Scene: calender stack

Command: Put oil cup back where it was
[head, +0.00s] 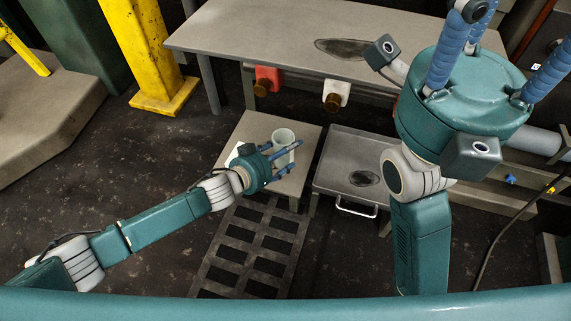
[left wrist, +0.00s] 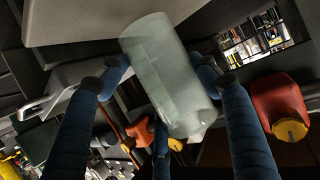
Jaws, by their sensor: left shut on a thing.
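The oil cup (head: 284,136) is a pale, translucent cylinder. It is over the small grey stand (head: 255,124) in the head view; I cannot tell if it touches the top. My left gripper (head: 288,153) is around the cup and shut on it. In the left wrist view the cup (left wrist: 160,65) sits tilted in the picture between the blue fingers, and a third finger shows behind it. My right gripper (head: 490,60) is large in the right foreground, its blue fingers spread apart and pointing up, with nothing seen between them. Some of its fingertips are cut off.
A grey bench (head: 260,36) with a dark stain stands behind. Red (head: 266,74) and white (head: 338,90) containers are under its edge. A low metal tray (head: 335,150) with a handle is right of the stand. A slotted floor grate (head: 245,248) lies in front; a yellow post (head: 145,50) stands left.

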